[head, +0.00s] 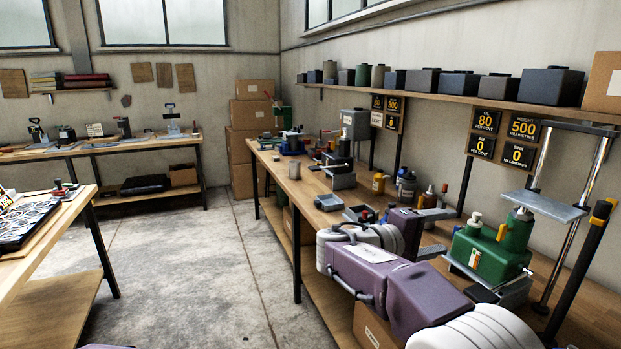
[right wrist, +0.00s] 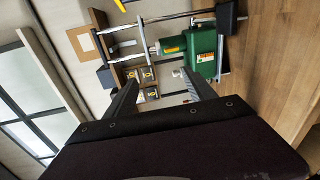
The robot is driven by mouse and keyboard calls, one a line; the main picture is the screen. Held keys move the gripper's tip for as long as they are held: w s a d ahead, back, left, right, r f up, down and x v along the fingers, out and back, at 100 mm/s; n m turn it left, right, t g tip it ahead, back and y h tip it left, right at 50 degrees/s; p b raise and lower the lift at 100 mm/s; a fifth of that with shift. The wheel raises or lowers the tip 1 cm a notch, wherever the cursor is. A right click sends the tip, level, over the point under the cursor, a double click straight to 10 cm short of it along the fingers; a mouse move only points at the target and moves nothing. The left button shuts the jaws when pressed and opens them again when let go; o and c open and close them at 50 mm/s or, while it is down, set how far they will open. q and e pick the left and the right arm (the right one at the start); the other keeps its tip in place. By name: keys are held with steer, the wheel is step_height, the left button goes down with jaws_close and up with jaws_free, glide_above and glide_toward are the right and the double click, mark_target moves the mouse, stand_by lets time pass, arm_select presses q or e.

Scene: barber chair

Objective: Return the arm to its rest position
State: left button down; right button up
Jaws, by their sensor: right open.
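My right arm, purple and white, reaches in from the lower right of the head view over the right workbench (head: 272,172). My right gripper (head: 449,232) is open, with its grey fingers pointing right, just left of a green machine (head: 490,258). In the right wrist view the two fingers of the gripper (right wrist: 160,84) stand apart with nothing held between them. The green machine (right wrist: 203,50) shows there beyond the right finger. My left gripper is out of view.
A metal stand with a grey plate (head: 544,206) rises beside the green machine. Bottles (head: 407,187) and small tools stand along the bench. A shelf of dark boxes (head: 486,88) runs above. Another table (head: 85,205) is at left, with open floor (head: 190,275) between.

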steer(key=s+f+n+g+y, duration=0.15)
steer(key=s+f+y, duration=0.25)
steer(key=f, duration=0.8)
steer(key=s+f+m+g+y, duration=0.1)
steer(key=s+f+g+y, duration=0.3)
steer(key=f, duration=0.7)
steer(key=s+a+f+m+t+y, duration=0.1)
steer(key=s+a+f+m+y, duration=0.55)
steer(key=s+f, duration=0.45)
arm_select(q)
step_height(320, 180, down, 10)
steer(key=b, duration=1)
arm_select(e)
step_height(320, 180, down, 10)
steer(key=s+f+y, duration=0.1)
steer(key=s, duration=0.1)
arm_select(q)
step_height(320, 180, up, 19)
steer(key=p, duration=1.8)
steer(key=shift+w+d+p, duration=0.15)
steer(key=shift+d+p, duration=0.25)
arm_select(e)
step_height(320, 180, up, 19)
steer(key=g, duration=0.1)
steer(key=shift+s+a+r+n, duration=0.2)
steer(key=shift+s+a+n, duration=0.1)
steer(key=shift+a, duration=0.15)
